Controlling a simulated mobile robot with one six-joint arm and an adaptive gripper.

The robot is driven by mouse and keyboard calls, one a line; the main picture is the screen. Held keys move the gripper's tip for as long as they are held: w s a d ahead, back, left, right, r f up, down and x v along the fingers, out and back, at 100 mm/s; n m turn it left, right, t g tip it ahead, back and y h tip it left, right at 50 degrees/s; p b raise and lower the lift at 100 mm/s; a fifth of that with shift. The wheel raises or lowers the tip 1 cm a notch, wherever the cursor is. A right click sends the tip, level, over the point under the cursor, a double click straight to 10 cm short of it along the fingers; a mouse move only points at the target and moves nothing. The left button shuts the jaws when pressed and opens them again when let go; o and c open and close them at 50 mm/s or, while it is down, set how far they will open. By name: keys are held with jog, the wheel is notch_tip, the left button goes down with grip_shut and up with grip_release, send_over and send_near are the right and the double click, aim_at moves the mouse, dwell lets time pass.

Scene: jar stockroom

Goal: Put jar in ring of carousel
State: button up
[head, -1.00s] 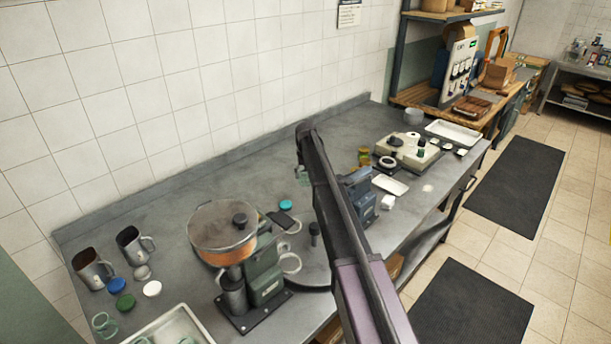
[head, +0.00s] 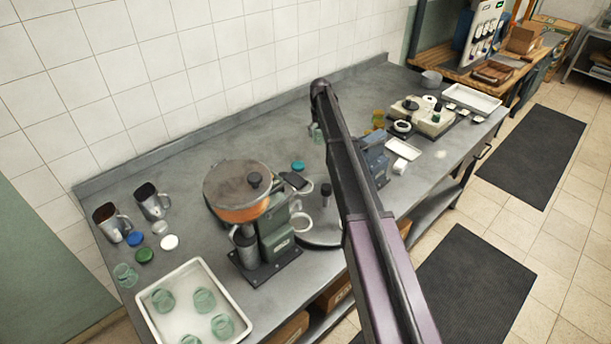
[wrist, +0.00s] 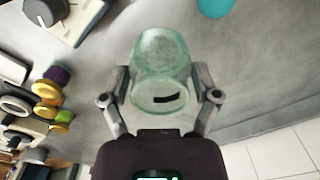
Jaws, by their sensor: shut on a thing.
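A pale green glass jar (wrist: 160,68) is between the two fingers of my gripper (wrist: 161,84) in the wrist view, with the fingers shut on its sides. A dark slot-shaped mark shows on the jar. In the head view a bit of the held jar (head: 317,134) shows beside the far end of my arm, above the bench; the gripper is mostly hidden there. The carousel seems to be the dark round plate (head: 318,244) beside the green machine, with a pale ring (head: 301,222) at its left side. My arm hides much of it.
A green machine (head: 278,232) with an orange-sided round top stands left of my arm. A white tray (head: 240,297) with several green jars is at the front left. Metal mugs (head: 151,201) and lids stand at the left. A blue device (head: 373,160) is just right of my arm.

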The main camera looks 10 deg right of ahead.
notch_tip(320, 180, up, 7)
jog(key=p, duration=0.6)
jog(key=shift+f, duration=0.1)
